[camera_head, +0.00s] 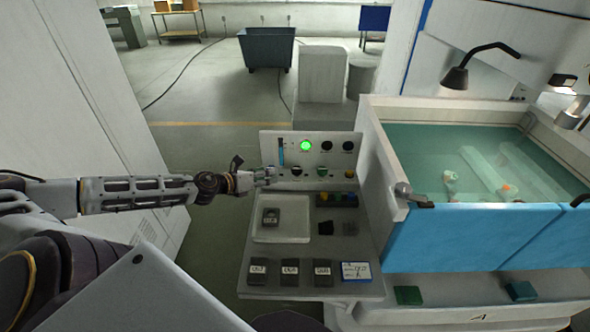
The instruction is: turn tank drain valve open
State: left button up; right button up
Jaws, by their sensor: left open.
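The tank (470,237) on the right has blue front panels and holds greenish water. At its front left corner sits a grey fitting with a dark lever (417,201), which looks like the drain valve. The lever points right, along the tank's front. My left arm reaches in from the left. My left gripper (266,176) is open and empty in front of the left end of the control panel, well to the left of the lever. Its fingers are small here, and I cannot tell if they touch the panel. My right gripper is not in view.
The upright control panel (310,147) has a lit green lamp and several knobs. The bench below holds a white tray (268,236) with a dark block, labelled dark blocks (290,273) and a blue-white card (356,271). A lamp (459,77) hangs over the tank.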

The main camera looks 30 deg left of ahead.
aim_at(294, 169)
pick_arm(q)
jog(key=shift+d+m, duration=0.15)
jog(key=shift+m, duration=1.15)
jog(key=shift+d+m, duration=0.1)
jog(key=shift+m, duration=1.2)
jog(key=shift+w+d+f, duration=0.2)
jog(key=shift+w+d, duration=0.05)
jog(key=shift+w, duration=0.4)
jog(key=shift+w+f, duration=0.25)
jog(key=shift+w, duration=0.45)
jog(key=shift+b+x, duration=0.55)
jog(key=shift+x, duration=0.8)
jog(key=shift+w+d+f, duration=0.1)
jog(key=shift+w+f, duration=0.15)
jog(key=shift+w, duration=0.25)
jog(key=shift+b+x, duration=0.35)
jog(key=shift+x, duration=0.45)
jog(key=shift+w+d+f+p, duration=0.1)
jog(key=shift+w+p, duration=0.1)
jog(key=shift+w, duration=0.1)
jog(key=shift+w+d+f+p, duration=0.1)
jog(key=shift+w+f+p, duration=0.1)
jog(key=shift+w, duration=0.1)
